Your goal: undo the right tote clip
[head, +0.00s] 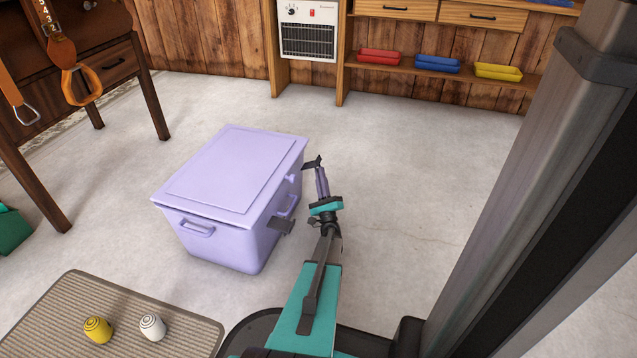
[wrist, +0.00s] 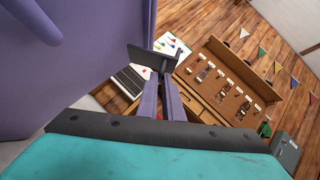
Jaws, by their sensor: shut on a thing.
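The lavender tote (head: 215,215) stands on the floor with its lid (head: 238,165) lying on top. A dark flat clip (head: 281,226) sticks out from the near end of its right side. The right clip (head: 312,162), another dark plate, is at the far end of that side. My gripper (head: 320,180) is beside it with its purple fingers shut on the plate. In the wrist view, the clip (wrist: 140,57) is a dark plate at the fingertips (wrist: 160,80). The tote wall (wrist: 80,75) fills the left. I cannot see how the clip joins the tote.
A ribbed mat (head: 110,295) holds a yellow (head: 98,329) and a white (head: 152,327) roll-shaped item at the front left. A wooden table (head: 150,90) with orange straps stands at the left. A heater (head: 307,30) and shelf trays (head: 437,64) are at the back. Floor right of the tote is clear.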

